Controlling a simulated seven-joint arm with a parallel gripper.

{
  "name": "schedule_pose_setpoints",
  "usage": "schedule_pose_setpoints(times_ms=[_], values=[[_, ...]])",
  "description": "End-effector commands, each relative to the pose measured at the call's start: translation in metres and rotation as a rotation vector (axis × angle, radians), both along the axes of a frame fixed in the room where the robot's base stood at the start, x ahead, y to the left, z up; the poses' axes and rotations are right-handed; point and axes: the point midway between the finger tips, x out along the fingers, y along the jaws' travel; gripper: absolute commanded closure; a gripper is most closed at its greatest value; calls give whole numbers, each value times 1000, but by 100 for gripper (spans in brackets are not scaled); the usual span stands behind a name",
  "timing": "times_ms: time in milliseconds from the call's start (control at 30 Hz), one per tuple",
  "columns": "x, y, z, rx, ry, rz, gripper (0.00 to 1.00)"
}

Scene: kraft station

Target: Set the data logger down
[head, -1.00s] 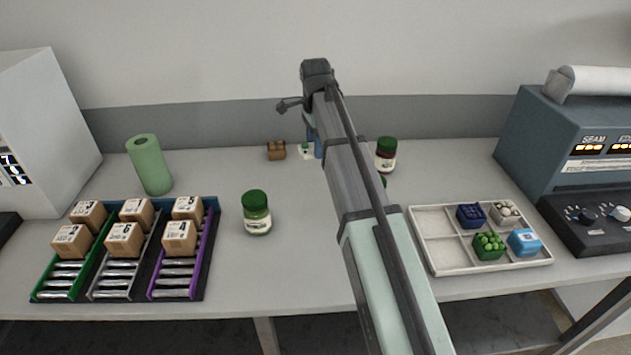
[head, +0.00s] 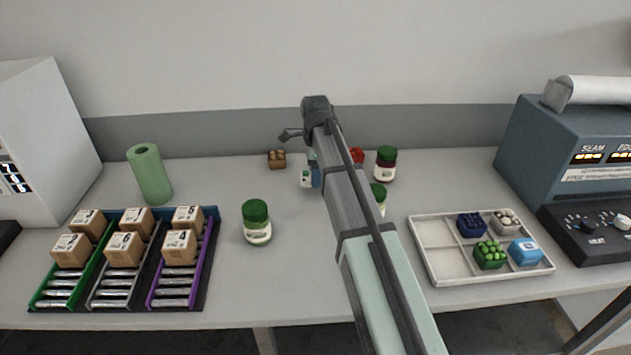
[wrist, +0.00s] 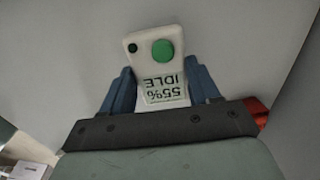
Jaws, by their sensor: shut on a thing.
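The data logger (wrist: 158,62) is a small white box with a green button and a screen reading "55%" and "IDLE", upside down in the wrist view. My gripper (wrist: 160,88) has its blue fingers shut on the logger's two sides. In the head view the logger (head: 305,178) shows as a small white shape beside a blue finger of my gripper (head: 313,176), over the back middle of the table. My arm hides part of it. I cannot tell whether the logger touches the table.
A brown box (head: 277,159) stands just left of the logger. A red item (head: 356,156) and jars (head: 386,163) stand right of it, one partly behind my arm. A green-lidded jar (head: 257,222), carton rack (head: 212,250) and compartment tray (head: 438,279) are nearer. Table between rack and jar is clear.

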Motion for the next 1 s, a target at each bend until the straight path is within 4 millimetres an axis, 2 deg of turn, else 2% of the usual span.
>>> schedule_pose_setpoints(times_ms=[233, 667, 700, 933, 1000], values=[[-1, 0, -29, 0, 1, 1, 71], [0, 0, -34, 0, 0, 1, 71], [0, 0, -34, 0, -1, 1, 36], [0, 0, -34, 0, 0, 1, 14], [0, 0, -34, 0, 0, 1, 14]])
